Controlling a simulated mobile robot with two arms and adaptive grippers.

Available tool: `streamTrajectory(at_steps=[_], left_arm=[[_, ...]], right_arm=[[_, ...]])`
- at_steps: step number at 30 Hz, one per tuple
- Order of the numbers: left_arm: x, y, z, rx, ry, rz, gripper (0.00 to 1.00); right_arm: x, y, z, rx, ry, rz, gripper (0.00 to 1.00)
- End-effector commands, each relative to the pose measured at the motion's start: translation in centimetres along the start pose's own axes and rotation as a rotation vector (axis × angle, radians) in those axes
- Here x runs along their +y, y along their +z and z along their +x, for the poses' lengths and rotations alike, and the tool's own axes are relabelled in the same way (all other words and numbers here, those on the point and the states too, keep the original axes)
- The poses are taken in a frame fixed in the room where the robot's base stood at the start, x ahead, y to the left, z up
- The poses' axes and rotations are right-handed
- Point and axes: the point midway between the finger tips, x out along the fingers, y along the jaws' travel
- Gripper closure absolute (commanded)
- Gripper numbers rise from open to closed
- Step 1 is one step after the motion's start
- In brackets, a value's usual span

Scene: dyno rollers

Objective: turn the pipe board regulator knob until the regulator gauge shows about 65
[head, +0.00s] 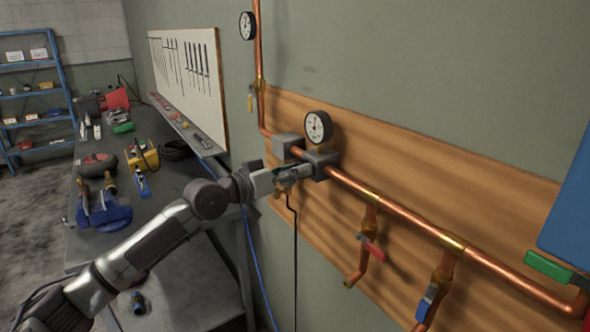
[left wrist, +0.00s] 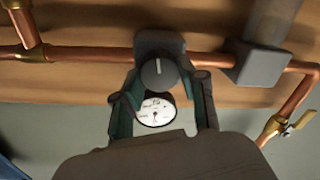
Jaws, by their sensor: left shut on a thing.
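The regulator sits on the copper pipe of the wooden pipe board (head: 455,225). Its round white gauge (head: 318,127) stands above the pipe in the head view; the numbers are too small to read. The left wrist view shows the gauge (left wrist: 157,113) between my fingers, with a dark needle near the middle of the dial. The dark round knob (left wrist: 159,74) with a pale mark line is between the fingertips of my left gripper (left wrist: 160,82), which is shut on it. In the head view my left gripper (head: 283,176) reaches the regulator from the left and hides the knob.
Red (head: 372,247), blue (head: 427,302) and green (head: 548,266) valve handles are on the pipes to the right. Another gauge (head: 247,25) hangs at upper left. A workbench (head: 185,170) with tools stands along the wall at left. A grey block (left wrist: 260,64) is beside the regulator.

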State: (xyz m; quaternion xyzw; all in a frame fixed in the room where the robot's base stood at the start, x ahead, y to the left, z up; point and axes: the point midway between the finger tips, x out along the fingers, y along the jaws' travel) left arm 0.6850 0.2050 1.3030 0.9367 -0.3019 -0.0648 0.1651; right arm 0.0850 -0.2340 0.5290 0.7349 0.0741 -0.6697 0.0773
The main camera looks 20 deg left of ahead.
Motion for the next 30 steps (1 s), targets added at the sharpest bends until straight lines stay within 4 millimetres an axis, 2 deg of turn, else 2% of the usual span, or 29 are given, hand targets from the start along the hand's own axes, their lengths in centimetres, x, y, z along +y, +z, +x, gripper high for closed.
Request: streamTrajectory(at_steps=[12,29,30], left_arm=[[-0.06,-0.05,0.02,-0.008,0.001,-0.204,0.93],[-0.11,-0.09,0.00,-0.008,0.001,-0.233,0.93],[-0.11,-0.09,0.00,-0.008,0.001,-0.233,0.53]], right_arm=[[0.04,-0.11,-0.78,0.000,0.000,0.000,0.50],[0.19,-0.08,-0.84,0.000,0.002,-0.001,0.50],[0.21,-0.07,-0.84,-0.001,0.002,-0.001,0.50]])
